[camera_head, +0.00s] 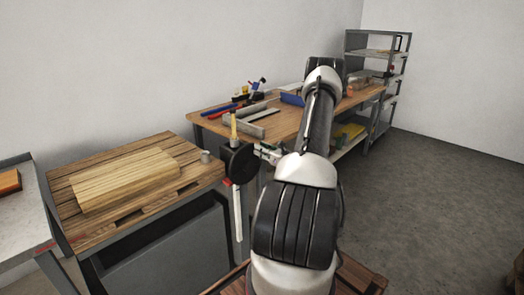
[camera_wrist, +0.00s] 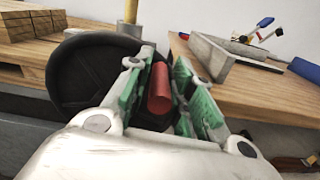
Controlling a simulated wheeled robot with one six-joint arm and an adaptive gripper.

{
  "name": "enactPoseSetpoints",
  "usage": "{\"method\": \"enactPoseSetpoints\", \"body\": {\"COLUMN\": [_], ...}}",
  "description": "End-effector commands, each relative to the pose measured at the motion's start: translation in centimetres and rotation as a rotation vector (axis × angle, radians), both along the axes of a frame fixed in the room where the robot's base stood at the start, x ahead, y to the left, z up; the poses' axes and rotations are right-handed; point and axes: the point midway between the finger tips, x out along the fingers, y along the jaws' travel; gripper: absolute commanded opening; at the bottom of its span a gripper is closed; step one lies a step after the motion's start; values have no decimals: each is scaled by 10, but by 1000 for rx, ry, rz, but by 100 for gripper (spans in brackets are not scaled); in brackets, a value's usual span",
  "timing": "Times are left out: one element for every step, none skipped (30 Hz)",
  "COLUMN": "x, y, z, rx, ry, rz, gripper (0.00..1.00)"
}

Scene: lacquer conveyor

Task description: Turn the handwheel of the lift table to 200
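The handwheel (camera_head: 240,161) is a black disc at the right front corner of the lift table (camera_head: 83,228), edge toward the arm. In the wrist view the handwheel (camera_wrist: 85,78) fills the left and middle. Its red grip (camera_wrist: 159,88) sticks out between the green-padded fingers of my gripper (camera_wrist: 167,72). Narrow dark gaps seem to show beside the red grip, so the fingers look open around it. In the head view my gripper (camera_head: 268,152) is at the wheel's right side, partly hidden by my arm. A pale vertical scale (camera_head: 239,215) with a red marker (camera_head: 227,182) hangs below; its numbers are unreadable.
A workbench (camera_head: 285,121) with tools stands behind, a grey shelf (camera_head: 378,52) at the back. A conveyor (camera_head: 24,213) is at left. Open floor (camera_head: 440,190) lies right.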

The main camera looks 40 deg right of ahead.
Motion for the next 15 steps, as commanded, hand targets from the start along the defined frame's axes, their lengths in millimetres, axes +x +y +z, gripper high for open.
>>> {"method": "enactPoseSetpoints", "body": {"x": [0,0,0,0,0,0,0,0,0,0,0,0,0,0,0], "y": [0,0,0,0,0,0,0,0,0,0,0,0,0,0,1], "z": [0,0,0,0,0,0,0,0,0,0,1,1,1,2,2], "rx": [0,0,0,0,0,0,0,0,-1,-2,-4,-9,-13,-19,-29], "ry": [0,0,0,0,0,0,0,0,0,0,0,-2,-2,-2,-3], "rz": [0,0,0,0,0,0,0,0,0,0,0,0,0,0,0], "gripper": [8,2,0,0,0,0,0,0,0,0,0,0,0,0,0]}}
